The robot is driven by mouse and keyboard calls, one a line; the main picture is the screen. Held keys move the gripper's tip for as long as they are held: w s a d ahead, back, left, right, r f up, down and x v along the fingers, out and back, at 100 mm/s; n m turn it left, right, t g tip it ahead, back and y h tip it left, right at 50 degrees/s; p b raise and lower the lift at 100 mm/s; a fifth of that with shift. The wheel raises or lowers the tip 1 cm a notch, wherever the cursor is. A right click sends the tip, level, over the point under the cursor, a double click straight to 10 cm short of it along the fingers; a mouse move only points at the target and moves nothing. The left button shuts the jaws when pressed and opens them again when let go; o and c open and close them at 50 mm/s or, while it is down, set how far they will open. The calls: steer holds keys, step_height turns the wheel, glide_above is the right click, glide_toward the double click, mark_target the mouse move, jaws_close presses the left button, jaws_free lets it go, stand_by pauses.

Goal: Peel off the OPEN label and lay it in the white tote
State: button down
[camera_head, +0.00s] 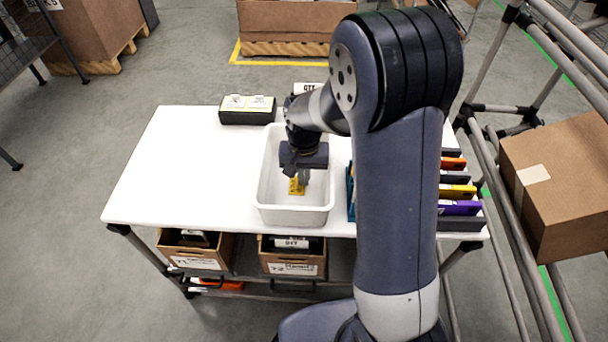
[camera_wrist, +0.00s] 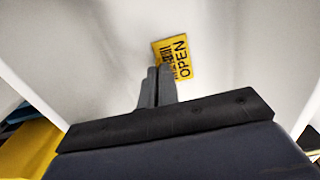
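The yellow OPEN label (camera_wrist: 176,52) shows at my fingertips in the wrist view, with dark lettering and a barcode-like patch. My gripper (camera_wrist: 160,68) has its two fingers close together, shut on the label's near edge; the fingers cover part of that edge. In the head view my gripper (camera_head: 304,180) points down inside the white tote (camera_head: 292,216), with the label (camera_head: 296,187) at its tips over the tote's floor. I cannot tell whether the label touches the floor.
The tote stands on a white table (camera_head: 190,165). A black box (camera_head: 247,111) with pale labels is at the back left. Several coloured files (camera_head: 457,191) stand at the right. Brown cartons (camera_head: 291,258) sit on the shelf below. The table's left side is clear.

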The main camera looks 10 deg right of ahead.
steer(key=c, duration=1.6)
jaws_free()
steer(key=shift+r, duration=0.1)
step_height(320, 180, up, 19)
steer(key=p, duration=0.8)
steer(key=shift+p, duration=0.35)
steer(key=shift+f, duration=0.25)
step_height(320, 180, down, 11)
steer(key=b, duration=0.7)
steer(key=shift+r, duration=0.2)
steer(key=shift+r, duration=0.1)
